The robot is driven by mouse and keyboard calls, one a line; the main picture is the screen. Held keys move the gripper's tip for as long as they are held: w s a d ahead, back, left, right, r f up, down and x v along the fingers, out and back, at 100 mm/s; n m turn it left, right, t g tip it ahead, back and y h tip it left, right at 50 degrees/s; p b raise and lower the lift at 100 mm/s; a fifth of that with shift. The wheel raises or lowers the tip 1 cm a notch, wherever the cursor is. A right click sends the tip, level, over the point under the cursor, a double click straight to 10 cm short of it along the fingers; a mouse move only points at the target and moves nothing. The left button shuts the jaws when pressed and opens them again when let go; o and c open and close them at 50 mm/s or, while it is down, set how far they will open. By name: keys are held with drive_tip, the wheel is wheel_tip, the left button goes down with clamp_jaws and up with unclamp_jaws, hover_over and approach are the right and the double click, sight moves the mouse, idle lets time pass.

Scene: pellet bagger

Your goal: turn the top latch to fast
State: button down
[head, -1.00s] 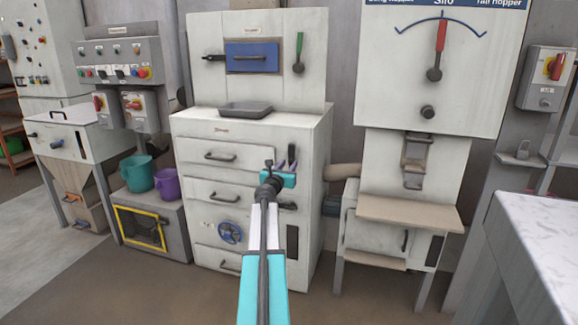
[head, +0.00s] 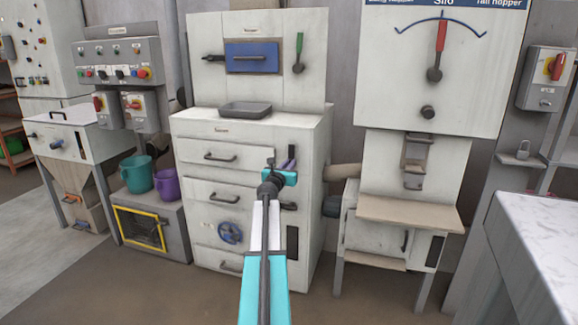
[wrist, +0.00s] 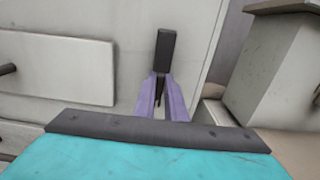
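The top latch (wrist: 166,46) is a black upright bar on the cabinet's pale front, near its right edge. It stands at the tips of my gripper's two purple fingers in the wrist view. My gripper (wrist: 162,84) has its fingers drawn close together, with a dark part of the latch between them.
The cabinet (head: 208,190) has drawers with handles and a blue handwheel (head: 230,232). A grey tray (head: 245,110) lies on its top. A bench with a marbled top (head: 545,225) is at the right. A pipe and the hopper stand (head: 405,210) are right of the cabinet.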

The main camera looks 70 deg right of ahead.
drive_tip(key=shift+d+r, duration=0.1)
drive_tip(key=shift+n+p, duration=0.3)
drive_tip(key=shift+p, duration=0.05)
drive_tip(key=shift+w+d+f+n+p, duration=0.1)
drive_tip(key=shift+w+f+n+p, duration=0.2)
drive_tip(key=shift+n+p, duration=2.55)
drive_tip(key=shift+w+a+f+n+p, duration=0.1)
drive_tip(key=shift+w+f+n+p, duration=0.15)
drive_tip(key=shift+n+p, duration=2.6)
drive_tip(key=shift+w+d+f+n+p, duration=0.1)
drive_tip(key=shift+w+f+n+p, duration=0.2)
drive_tip(key=shift+n+p, duration=2.5)
drive_tip(key=shift+n, duration=0.3)
